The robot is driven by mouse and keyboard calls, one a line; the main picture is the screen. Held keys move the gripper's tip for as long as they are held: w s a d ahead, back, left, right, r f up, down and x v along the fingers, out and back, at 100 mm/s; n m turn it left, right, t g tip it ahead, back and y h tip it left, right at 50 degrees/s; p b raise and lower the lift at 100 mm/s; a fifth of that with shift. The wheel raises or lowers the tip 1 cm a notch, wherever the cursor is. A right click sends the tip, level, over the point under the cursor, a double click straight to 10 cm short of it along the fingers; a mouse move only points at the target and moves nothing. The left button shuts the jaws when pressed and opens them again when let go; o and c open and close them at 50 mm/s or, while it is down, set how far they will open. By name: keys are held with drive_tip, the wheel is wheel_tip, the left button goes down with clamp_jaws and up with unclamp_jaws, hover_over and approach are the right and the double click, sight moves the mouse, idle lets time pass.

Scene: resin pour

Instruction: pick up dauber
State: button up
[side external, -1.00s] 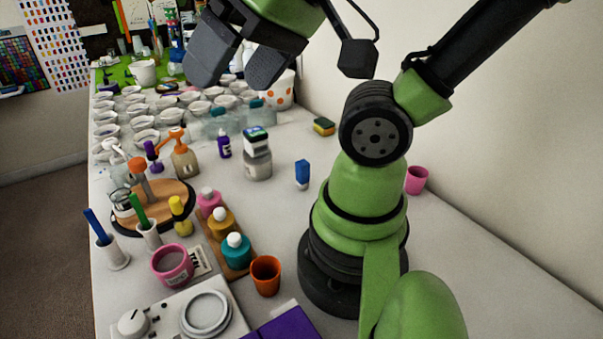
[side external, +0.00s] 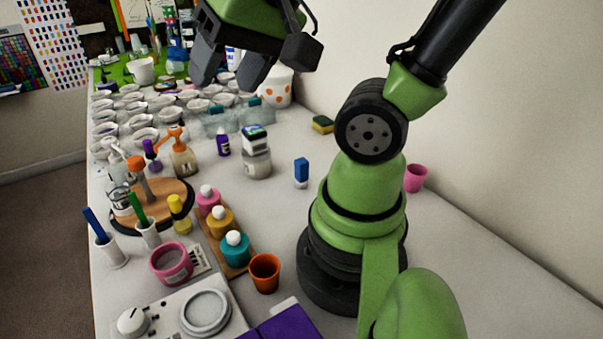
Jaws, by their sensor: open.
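My gripper (side external: 232,74) is open and empty at the top of the view, high above the rows of white cups. Its two dark fingers point down and do not touch anything. I cannot tell for sure which item is the dauber. A small upright piece with a blue top and white base (side external: 301,172) stands alone left of my arm's base. A blue stick in a white holder (side external: 107,240) and a green stick in a white holder (side external: 145,222) stand at the left edge. My gripper is far from all of these.
White cups (side external: 143,117) crowd the back left. Bottles with white caps (side external: 234,249) stand on a wooden strip. A pink jar (side external: 171,263), an orange cup (side external: 264,273) and a scale (side external: 205,312) are in front. A sponge (side external: 322,124) lies by the wall.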

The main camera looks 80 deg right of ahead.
drive_tip(key=w+d+f+m+g+h, duration=0.1)
drive_tip(key=w+d+f+m+g, duration=0.1)
drive_tip(key=d+f+m, duration=0.35)
drive_tip(key=m+g, duration=0.4)
drive_tip(key=m, duration=0.9)
hover_over(298, 162)
drive_tip(key=f, duration=1.2)
drive_tip(key=shift+s+d+f, duration=0.1)
drive_tip(key=shift+d+f, duration=0.1)
wheel_tip(298, 162, down, 4)
drive_tip(key=shift+a+f, duration=0.2)
drive_tip(key=shift+f, duration=2.75)
drive_tip(key=c, duration=1)
